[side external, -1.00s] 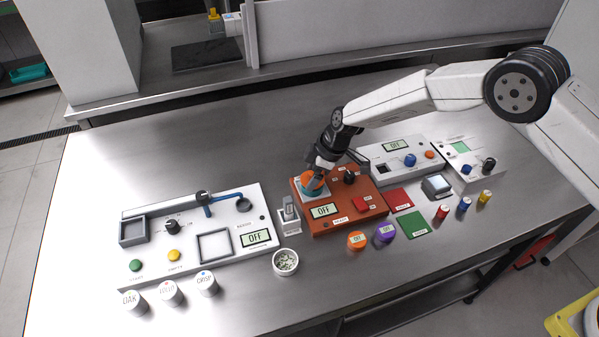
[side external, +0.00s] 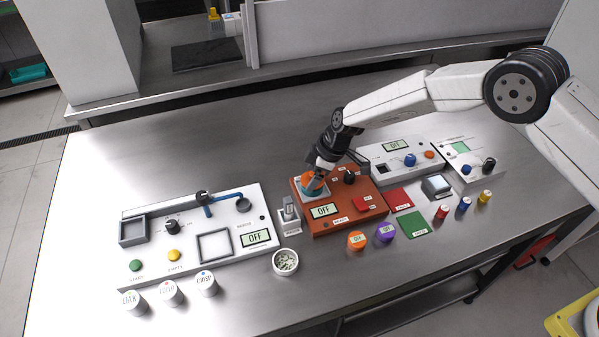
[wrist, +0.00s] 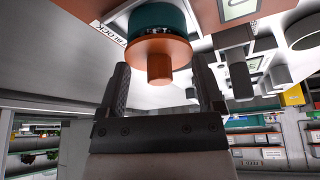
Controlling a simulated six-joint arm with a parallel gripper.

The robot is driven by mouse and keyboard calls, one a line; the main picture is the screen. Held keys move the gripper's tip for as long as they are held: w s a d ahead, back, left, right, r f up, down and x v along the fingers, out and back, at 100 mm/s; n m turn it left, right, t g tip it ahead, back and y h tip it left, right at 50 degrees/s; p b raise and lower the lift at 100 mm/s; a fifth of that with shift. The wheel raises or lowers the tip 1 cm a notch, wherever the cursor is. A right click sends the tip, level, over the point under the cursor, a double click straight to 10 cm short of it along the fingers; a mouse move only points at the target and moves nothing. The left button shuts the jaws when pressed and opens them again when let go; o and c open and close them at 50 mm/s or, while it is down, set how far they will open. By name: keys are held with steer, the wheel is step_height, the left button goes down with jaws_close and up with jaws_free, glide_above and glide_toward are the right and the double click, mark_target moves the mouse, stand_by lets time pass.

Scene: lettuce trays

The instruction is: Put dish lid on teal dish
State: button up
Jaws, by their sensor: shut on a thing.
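The dish lid (side external: 313,180) is an orange disc with a knob. The teal dish (side external: 313,192) stands on a pale square plate at the left of the orange-brown device. In the wrist view the lid (wrist: 150,50) lies across the mouth of the teal dish (wrist: 158,17), with a dark band between them; I cannot tell whether they touch. My gripper (side external: 318,167) is over the dish, shut on the lid. In the wrist view the gripper (wrist: 160,78) has its fingers either side of the knob.
The orange-brown device (side external: 345,222) has an OFF display, knob and red button. An orange pot (side external: 357,241) and a purple pot (side external: 385,233) stand in front. A white device (side external: 190,255) is at left, with a bowl (side external: 285,262) beside it. The back of the table is clear.

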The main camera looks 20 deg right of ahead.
steer(key=shift+f, duration=0.35)
stand_by(0.3)
steer(key=o, duration=1)
steer(key=shift+c, duration=0.2)
steer(key=shift+r, duration=0.15)
steer(key=shift+r, duration=3.6)
steer(key=shift+r, duration=0.15)
step_height(320, 180, up, 9)
